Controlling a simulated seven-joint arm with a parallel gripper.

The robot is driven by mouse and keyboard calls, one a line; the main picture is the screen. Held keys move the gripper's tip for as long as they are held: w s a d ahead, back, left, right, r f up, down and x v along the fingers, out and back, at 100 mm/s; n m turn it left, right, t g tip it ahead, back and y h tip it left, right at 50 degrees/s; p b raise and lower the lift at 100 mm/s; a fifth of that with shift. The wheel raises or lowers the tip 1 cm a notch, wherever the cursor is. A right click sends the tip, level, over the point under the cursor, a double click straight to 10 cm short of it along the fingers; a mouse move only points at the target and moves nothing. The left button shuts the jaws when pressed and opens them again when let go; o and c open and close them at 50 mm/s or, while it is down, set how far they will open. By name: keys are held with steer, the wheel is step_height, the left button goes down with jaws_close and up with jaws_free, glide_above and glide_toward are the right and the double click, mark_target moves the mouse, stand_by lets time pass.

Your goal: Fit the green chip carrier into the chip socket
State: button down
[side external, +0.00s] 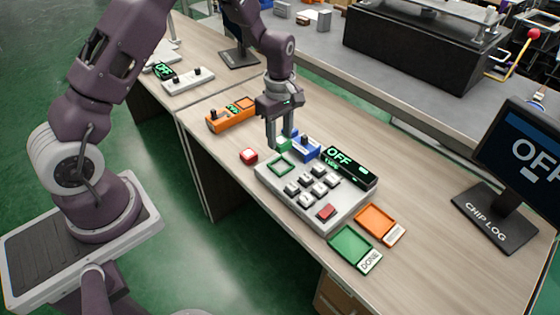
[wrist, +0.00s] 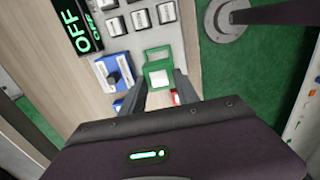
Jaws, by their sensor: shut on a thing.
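My gripper (side external: 282,142) points down and is shut on the green chip carrier (side external: 283,144). In the wrist view the carrier (wrist: 159,78) shows a pale square top between the two fingers (wrist: 160,92). The chip socket (side external: 280,165) is a green-edged square at the far left corner of the grey panel. Its green frame (wrist: 157,52) also shows in the wrist view, just beyond the carrier. In the side view the carrier is apart from the socket's middle, toward the back. Its exact height over the panel is hard to tell.
The grey panel (side external: 340,212) bears several labelled switches and an OFF display (side external: 350,166). A blue fixture (side external: 306,147) stands close to the right of my gripper. A red block (side external: 249,155) lies left. Green (side external: 352,246) and orange (side external: 376,220) trays lie at the front right.

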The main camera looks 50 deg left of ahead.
step_height(320, 180, down, 8)
steer(key=shift+r, duration=0.2)
